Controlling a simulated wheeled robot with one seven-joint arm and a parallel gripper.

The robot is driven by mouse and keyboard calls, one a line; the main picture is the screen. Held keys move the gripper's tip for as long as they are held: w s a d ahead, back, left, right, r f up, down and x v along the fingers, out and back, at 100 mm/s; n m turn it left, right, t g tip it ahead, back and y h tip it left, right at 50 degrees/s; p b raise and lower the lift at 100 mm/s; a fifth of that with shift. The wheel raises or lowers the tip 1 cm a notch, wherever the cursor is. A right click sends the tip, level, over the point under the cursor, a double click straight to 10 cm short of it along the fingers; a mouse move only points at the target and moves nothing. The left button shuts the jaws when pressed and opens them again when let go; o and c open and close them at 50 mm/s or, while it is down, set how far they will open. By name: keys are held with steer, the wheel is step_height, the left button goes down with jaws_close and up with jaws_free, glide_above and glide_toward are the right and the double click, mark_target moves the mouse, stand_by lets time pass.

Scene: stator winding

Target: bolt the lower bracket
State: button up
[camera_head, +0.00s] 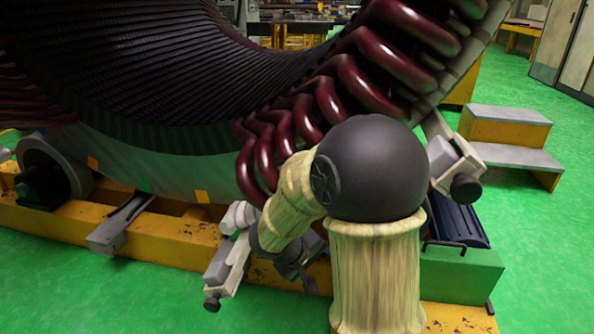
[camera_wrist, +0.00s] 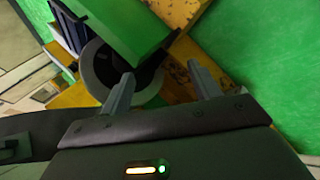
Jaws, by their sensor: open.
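Two pale grey brackets with dark round knobs show in the head view. The lower bracket (camera_head: 228,262) is left of my forearm, in front of the yellow base beam. The upper bracket (camera_head: 452,168) is at the right, beside the dark red coils of the stator (camera_head: 375,95). I cannot tell whether either is bolted. My gripper (camera_wrist: 162,88) is open in the wrist view, its two grey fingers apart with nothing between them. In the head view my arm largely hides it near the beam. No bracket can be made out in the wrist view.
The yellow base beam (camera_head: 170,232) runs under the stator, with a grey support (camera_head: 121,224) across it. Yellow steps (camera_head: 505,128) are behind. The green floor (camera_head: 90,300) is clear at front left.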

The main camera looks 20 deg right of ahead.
steer(key=s+a+r+m+y+p, duration=0.2)
steer(key=s+a+r+y+p, duration=0.5)
steer(key=r+p, duration=0.6)
steer(key=s+a, duration=0.2)
steer(key=a, duration=0.1)
steer(key=shift+s+r, duration=0.15)
steer(key=shift+r, duration=0.15)
steer(key=shift+a, duration=0.1)
